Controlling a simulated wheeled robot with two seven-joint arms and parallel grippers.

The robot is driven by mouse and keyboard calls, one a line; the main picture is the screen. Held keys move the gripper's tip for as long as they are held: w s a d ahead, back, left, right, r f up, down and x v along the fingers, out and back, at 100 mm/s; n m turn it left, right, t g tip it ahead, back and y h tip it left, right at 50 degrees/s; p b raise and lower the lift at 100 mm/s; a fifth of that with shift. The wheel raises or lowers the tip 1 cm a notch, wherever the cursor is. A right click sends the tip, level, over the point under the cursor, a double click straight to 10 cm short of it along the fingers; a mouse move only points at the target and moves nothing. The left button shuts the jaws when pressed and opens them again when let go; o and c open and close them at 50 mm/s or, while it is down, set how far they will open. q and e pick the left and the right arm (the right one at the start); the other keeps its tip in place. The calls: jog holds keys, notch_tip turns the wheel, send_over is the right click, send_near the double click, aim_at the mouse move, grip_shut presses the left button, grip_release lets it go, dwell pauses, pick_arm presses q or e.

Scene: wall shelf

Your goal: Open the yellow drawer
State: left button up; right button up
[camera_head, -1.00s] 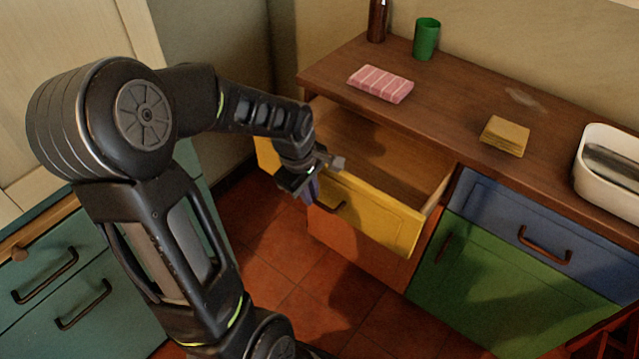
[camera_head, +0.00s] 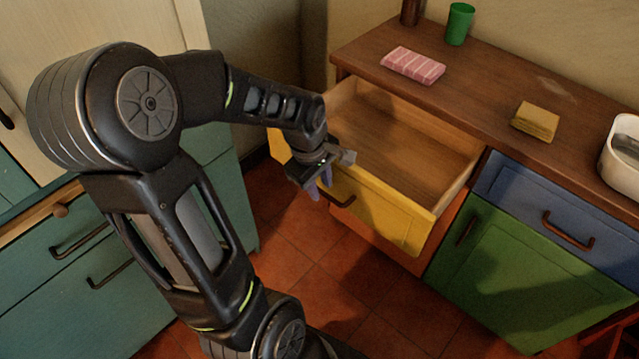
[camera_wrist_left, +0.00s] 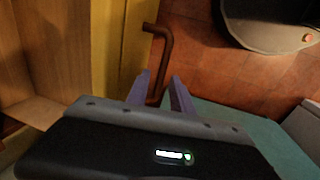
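The yellow drawer (camera_head: 385,215) stands pulled well out of the brown-topped cabinet, and its empty wooden inside shows. Its dark handle (camera_head: 342,201) is on the front panel; the handle also shows in the left wrist view (camera_wrist_left: 167,48). My left gripper (camera_head: 320,184) is at the left part of this handle, in front of the panel. In the left wrist view its two purple fingers (camera_wrist_left: 160,82) stand close on either side of the handle bar and appear shut on it; exact contact is hard to see. My right gripper is not in view.
A blue drawer (camera_head: 520,190) and a green door (camera_head: 500,260) are shut at the right. A pink striped packet (camera_head: 413,66), green cup (camera_head: 459,24), yellow stack (camera_head: 536,121) and white basin (camera_head: 622,165) stand on the countertop. Teal drawers (camera_head: 60,285) are at the left.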

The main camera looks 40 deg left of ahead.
pick_arm(q)
jog(key=shift+o, duration=0.3)
jog(key=shift+r, duration=0.1)
notch_tip(320, 180, up, 8)
jog(key=s+p, duration=0.1)
jog(key=shift+s+f, duration=0.25)
dwell(0.5)
